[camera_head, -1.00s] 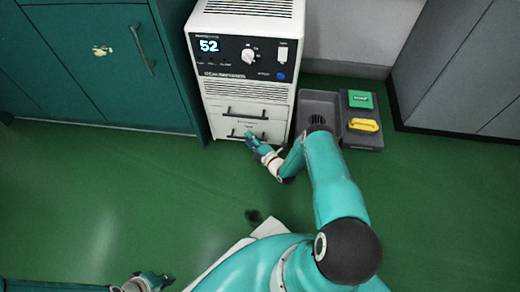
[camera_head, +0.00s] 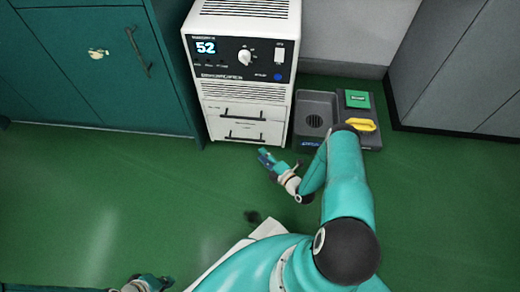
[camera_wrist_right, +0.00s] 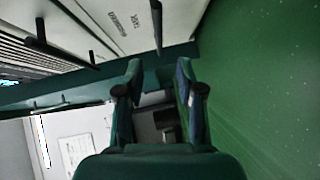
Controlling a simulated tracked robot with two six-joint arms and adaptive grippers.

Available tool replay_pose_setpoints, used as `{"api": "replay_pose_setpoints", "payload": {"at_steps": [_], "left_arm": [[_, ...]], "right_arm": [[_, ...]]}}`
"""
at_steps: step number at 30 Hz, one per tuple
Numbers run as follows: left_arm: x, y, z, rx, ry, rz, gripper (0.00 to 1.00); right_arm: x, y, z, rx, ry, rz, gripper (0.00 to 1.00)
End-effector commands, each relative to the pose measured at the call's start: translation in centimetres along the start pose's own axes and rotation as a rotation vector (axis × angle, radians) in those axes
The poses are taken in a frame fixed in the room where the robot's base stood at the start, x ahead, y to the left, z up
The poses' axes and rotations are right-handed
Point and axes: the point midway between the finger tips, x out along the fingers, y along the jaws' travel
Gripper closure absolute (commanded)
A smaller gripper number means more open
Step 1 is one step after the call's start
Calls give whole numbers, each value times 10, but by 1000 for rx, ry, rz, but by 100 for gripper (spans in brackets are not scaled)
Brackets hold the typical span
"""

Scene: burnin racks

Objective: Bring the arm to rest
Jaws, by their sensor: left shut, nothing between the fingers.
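My right arm reaches over the green floor in the head view. Its gripper (camera_head: 266,156) hangs in front of the lower drawer of the white burn-in unit (camera_head: 241,85), apart from it. In the right wrist view my right gripper (camera_wrist_right: 159,72) has its two fingers spread, with nothing between them. My left gripper (camera_head: 150,282) is at the bottom edge of the head view, partly cut off, shut and empty. The unit's display (camera_head: 206,47) reads 52. Its two drawers, with black handles (camera_head: 241,115), look closed.
A dark grey tray (camera_head: 301,128) stands right of the unit, with a green block (camera_head: 357,99) and a yellow handle-like piece (camera_head: 360,125); my arm partly covers its front. Teal cabinets (camera_head: 90,80) stand left, grey ones (camera_head: 455,75) right. The floor (camera_head: 70,190) at left is clear.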

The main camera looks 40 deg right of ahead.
Motion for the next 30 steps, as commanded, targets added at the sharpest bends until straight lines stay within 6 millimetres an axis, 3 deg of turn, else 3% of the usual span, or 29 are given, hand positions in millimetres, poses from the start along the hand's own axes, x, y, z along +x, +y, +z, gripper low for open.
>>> {"api": "replay_pose_setpoints", "payload": {"at_steps": [9,11,14,17,19,22,25,27,30], "left_arm": [[-1,0,0,0,0,0,100],[-2,1,0,0,0,0,100],[-5,2,0,0,0,0,100],[-8,3,0,0,0,0,100],[-11,4,0,0,0,0,100],[-16,6,0,0,1,0,100],[-20,7,0,0,0,0,100],[-21,7,0,0,0,0,100],[-22,8,0,0,0,0,100]], "right_arm": [[8,5,-10,-4,25,6,63],[18,15,-20,-16,53,19,63],[43,45,-43,-52,123,59,63],[70,89,-87,-78,219,97,63],[87,121,-128,-83,281,88,63],[95,152,-198,21,354,-59,63],[71,155,-258,269,343,-351,63],[41,143,-279,457,260,-559,63],[-14,121,-291,717,59,-827,63]]}}
